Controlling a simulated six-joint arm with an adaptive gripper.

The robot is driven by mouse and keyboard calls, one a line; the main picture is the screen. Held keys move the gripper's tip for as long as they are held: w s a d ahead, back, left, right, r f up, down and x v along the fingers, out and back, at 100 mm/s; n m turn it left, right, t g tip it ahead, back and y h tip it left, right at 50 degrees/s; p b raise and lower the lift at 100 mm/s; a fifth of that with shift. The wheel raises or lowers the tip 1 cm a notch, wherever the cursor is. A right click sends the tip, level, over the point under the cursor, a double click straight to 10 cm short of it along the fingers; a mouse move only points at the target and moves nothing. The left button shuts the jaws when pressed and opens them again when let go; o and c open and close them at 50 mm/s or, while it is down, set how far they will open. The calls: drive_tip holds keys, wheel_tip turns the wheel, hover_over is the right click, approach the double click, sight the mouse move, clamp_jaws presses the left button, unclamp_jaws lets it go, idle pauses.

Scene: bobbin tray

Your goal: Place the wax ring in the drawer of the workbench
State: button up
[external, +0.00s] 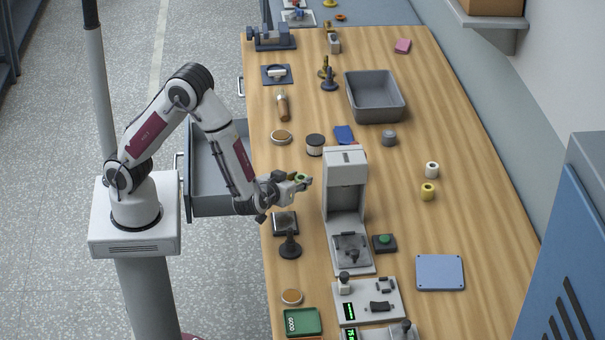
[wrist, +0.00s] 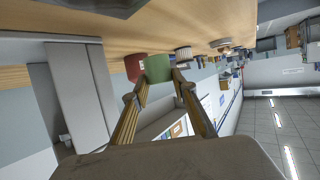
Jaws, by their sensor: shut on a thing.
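A green ring-shaped piece (external: 302,178), which I take to be the wax ring, sits at the tips of my gripper (external: 298,181), above the workbench top (external: 400,232). In the wrist view it is a green cylinder (wrist: 158,68) at the ends of my gripper's fingers (wrist: 163,84). The fingers are closed on it. A red round piece (wrist: 134,67) shows beside it there; I cannot tell how far behind it lies. The drawer (external: 203,165) is pulled open at the workbench's left side, partly hidden by my arm. Its visible inside looks empty.
A tall grey device (external: 345,170) stands just right of my gripper. A black-topped spool (external: 315,144), a round tin (external: 281,137) and a dark stand (external: 290,246) are nearby. A grey bin (external: 374,98) lies farther back.

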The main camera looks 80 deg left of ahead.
wheel_tip(320, 180, up, 19)
drive_tip(key=w+r+m+t+h, duration=0.2)
drive_tip(key=w+m+h, duration=0.1)
drive_tip(key=w, duration=0.6)
drive_tip(key=w+r+m+t+h, duration=0.2)
drive_tip(key=w+r+m+t, duration=0.1)
drive_tip(key=w, duration=0.7)
drive_tip(key=w+a+f+m+h, duration=0.3)
drive_tip(key=w+f, duration=0.1)
drive_tip(key=shift+w+f+h, duration=0.15)
drive_tip(key=shift+h, duration=0.25)
idle(0.9)
drive_tip(key=shift+a+f, duration=0.2)
drive_tip(key=shift+a, duration=0.05)
drive_tip(key=shift+t, duration=0.3)
drive_tip(key=shift+a+f, duration=0.15)
drive_tip(key=shift+f, duration=2.55)
drive_tip(key=shift+f, duration=0.1)
wheel_tip(320, 180, down, 14)
drive_tip(key=shift+r, duration=0.1)
